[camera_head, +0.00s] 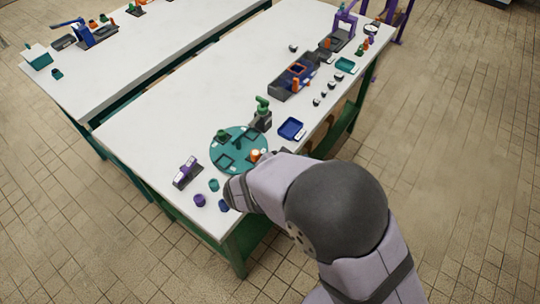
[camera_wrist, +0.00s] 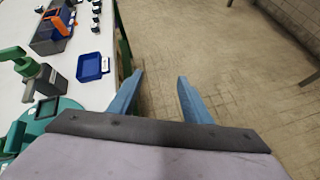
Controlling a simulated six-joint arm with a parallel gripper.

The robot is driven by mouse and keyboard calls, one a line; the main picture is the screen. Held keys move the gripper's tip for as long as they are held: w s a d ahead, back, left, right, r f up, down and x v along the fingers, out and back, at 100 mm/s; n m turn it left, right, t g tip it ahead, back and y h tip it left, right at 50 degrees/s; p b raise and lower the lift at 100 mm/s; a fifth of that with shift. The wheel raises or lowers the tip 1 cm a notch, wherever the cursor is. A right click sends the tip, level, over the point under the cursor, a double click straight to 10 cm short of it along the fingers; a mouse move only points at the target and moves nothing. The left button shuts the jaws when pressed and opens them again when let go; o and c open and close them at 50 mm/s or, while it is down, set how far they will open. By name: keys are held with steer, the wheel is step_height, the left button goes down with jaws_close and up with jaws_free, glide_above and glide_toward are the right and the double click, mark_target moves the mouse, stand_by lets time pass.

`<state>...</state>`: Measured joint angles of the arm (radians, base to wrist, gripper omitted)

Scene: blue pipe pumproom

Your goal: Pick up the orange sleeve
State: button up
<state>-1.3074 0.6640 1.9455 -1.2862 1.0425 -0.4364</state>
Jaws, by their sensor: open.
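A small orange sleeve-like piece (camera_head: 255,155) stands on the near right part of the round teal turntable (camera_head: 228,165) in the head view, close to my arm. It does not show in the wrist view, where only part of the turntable (camera_wrist: 62,106) is in sight. Another upright orange piece (camera_head: 295,84) stands by the dark station farther along the table. My gripper (camera_wrist: 158,88) shows two blue fingers spread apart with nothing between them. They point over the floor just past the table's edge.
A green press (camera_head: 262,114) stands beside the turntable, with a blue tray (camera_head: 291,129) near the table edge. Purple (camera_head: 200,200), teal (camera_head: 214,185) and blue (camera_head: 224,205) pieces lie at the near corner. The table's (camera_head: 160,110) left middle is clear.

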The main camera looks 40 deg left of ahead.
mark_target(254, 155)
steer(key=s+a+n+y, duration=0.2)
steer(key=s+a, duration=0.1)
steer(key=a, duration=0.1)
steer(key=s+a+n+t+y, duration=0.1)
steer(key=s+a+n+y, duration=0.1)
steer(key=a, duration=0.3)
steer(key=s+a+f+n+t+y, duration=0.1)
steer(key=s+a+n+y, duration=0.1)
steer(key=s+a, duration=0.3)
steer(key=shift+a+n, duration=0.15)
steer(key=shift+n, duration=0.75)
steer(key=shift+p+x, duration=0.35)
steer(key=shift+x, duration=1.05)
steer(key=shift+p+x, duration=0.8)
steer(key=shift+x, duration=1.55)
jaws_close()
